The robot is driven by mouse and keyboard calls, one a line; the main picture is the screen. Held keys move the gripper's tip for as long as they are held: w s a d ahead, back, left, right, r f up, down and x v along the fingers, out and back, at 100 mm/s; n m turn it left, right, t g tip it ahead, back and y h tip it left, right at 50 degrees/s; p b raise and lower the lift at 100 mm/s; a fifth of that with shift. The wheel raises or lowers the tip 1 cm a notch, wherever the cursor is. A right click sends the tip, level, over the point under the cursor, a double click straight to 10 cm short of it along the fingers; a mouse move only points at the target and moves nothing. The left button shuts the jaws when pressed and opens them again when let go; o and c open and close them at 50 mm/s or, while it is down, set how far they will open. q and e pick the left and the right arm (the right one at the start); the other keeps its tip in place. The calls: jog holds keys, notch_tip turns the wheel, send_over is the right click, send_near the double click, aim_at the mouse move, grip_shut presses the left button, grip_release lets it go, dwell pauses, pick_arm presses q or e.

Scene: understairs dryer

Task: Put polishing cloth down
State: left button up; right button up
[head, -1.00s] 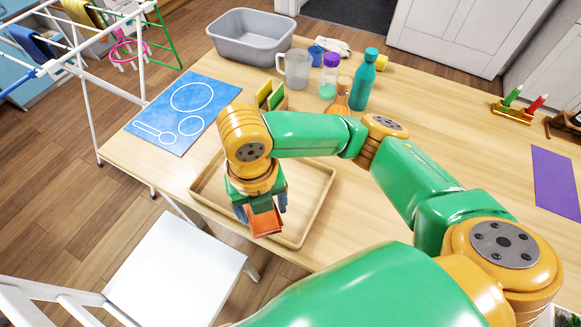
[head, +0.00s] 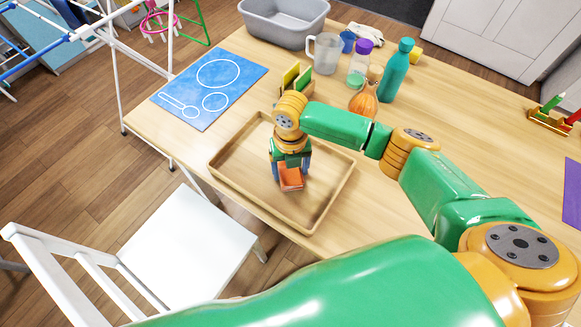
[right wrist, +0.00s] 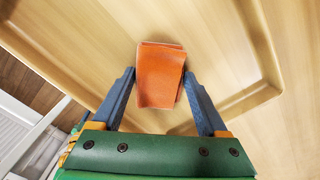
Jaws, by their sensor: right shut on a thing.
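The polishing cloth is a small folded orange piece (head: 291,179), which also shows in the right wrist view (right wrist: 160,76). My right gripper (head: 290,165) is shut on it, with a blue-grey finger on each side in the right wrist view (right wrist: 160,84). The cloth is over the middle of a shallow wooden tray (head: 331,200) on the table. I cannot tell whether the cloth touches the tray floor. The tray around it looks empty. My left gripper is out of view.
A blue mat (head: 208,88) lies to the left. A white chair (head: 185,240) stands in front.

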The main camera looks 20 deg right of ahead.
aim_at(290, 170)
jog(key=o, duration=1.1)
notch_tip(290, 170, up, 12)
jog(key=shift+r, duration=0.15)
